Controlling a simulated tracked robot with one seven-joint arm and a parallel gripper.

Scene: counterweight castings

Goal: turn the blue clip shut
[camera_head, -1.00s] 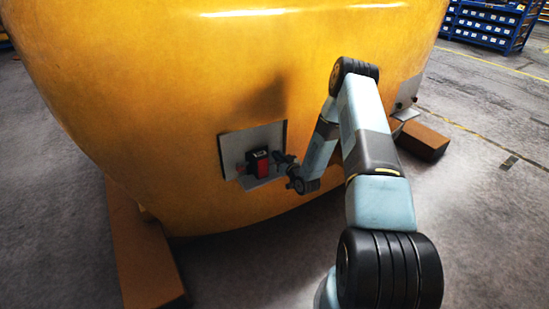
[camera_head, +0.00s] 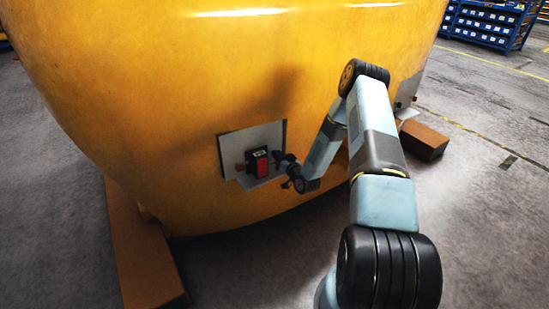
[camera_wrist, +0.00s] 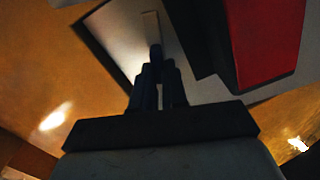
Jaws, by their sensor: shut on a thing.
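My gripper (camera_head: 281,160) is at the right side of a black device with a red face (camera_head: 259,163), which is mounted on a grey metal plate in the yellow casting. In the wrist view the fingers (camera_wrist: 158,72) are shut on a small dark, bluish piece (camera_wrist: 155,52), which I take to be the blue clip. Only its upper end shows between the fingertips, in front of the pale plate (camera_wrist: 120,45). Its angle is hard to tell in the dim light. The red face (camera_wrist: 265,40) is close by on the right.
The yellow casting (camera_head: 190,80) curves around the plate (camera_head: 235,150). A brown block (camera_head: 145,255) lies under it at left, another (camera_head: 425,140) at right. A second small grey plate (camera_head: 406,92) is on the casting's right. Blue shelving (camera_head: 490,22) stands far back.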

